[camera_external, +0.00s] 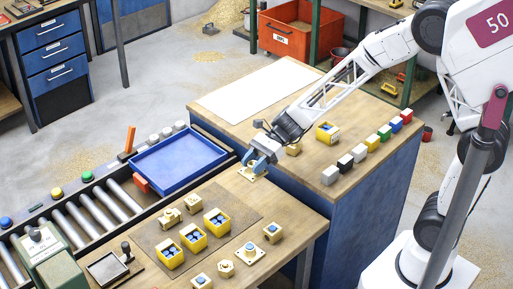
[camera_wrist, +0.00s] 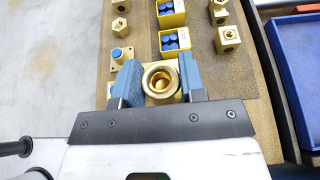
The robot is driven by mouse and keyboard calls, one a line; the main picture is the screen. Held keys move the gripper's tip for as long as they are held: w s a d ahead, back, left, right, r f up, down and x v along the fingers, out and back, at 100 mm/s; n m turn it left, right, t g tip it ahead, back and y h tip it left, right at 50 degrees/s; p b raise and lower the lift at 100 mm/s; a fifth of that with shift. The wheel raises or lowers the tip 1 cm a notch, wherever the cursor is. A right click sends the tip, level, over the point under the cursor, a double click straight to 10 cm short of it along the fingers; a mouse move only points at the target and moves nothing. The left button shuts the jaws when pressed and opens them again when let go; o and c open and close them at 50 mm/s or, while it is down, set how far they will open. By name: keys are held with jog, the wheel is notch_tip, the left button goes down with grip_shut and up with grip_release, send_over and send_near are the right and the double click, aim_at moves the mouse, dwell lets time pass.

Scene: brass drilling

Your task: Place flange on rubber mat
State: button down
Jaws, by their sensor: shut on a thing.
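My gripper (camera_external: 257,166) hangs over the far end of the front workbench, beside the blue tray. Its blue fingers are shut on a brass flange (camera_external: 249,177), a square plate with a round collar. In the wrist view the flange (camera_wrist: 160,80) sits between the two fingertips (camera_wrist: 157,84), with its open bore facing the camera. The brown rubber mat (camera_external: 240,212) lies flat on the front bench, nearer than the gripper. It also shows in the wrist view (camera_wrist: 200,55). Whether the flange touches the surface below is unclear.
Yellow boxes with blue plugs (camera_external: 193,237) and brass fittings (camera_external: 170,218) stand on the mat. A blue-capped flange (camera_external: 249,254) and a hex nut (camera_external: 226,268) stand right of it. The blue tray (camera_external: 180,158) is left. Coloured blocks (camera_external: 360,153) line the higher bench.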

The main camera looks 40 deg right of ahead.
notch_tip(320, 180, down, 11)
jog(key=shift+f, duration=0.1)
jog(key=shift+w, duration=0.1)
dwell(0.4)
send_over(210, 198)
jog(key=shift+s+f, duration=0.4)
jog(key=shift+f, duration=0.2)
dwell(0.4)
jog(key=shift+w+a, duration=0.2)
jog(key=shift+w, duration=0.2)
jog(key=shift+f, duration=1.8)
jog(key=shift+f, duration=0.1)
jog(key=c, duration=0.7)
grip_release()
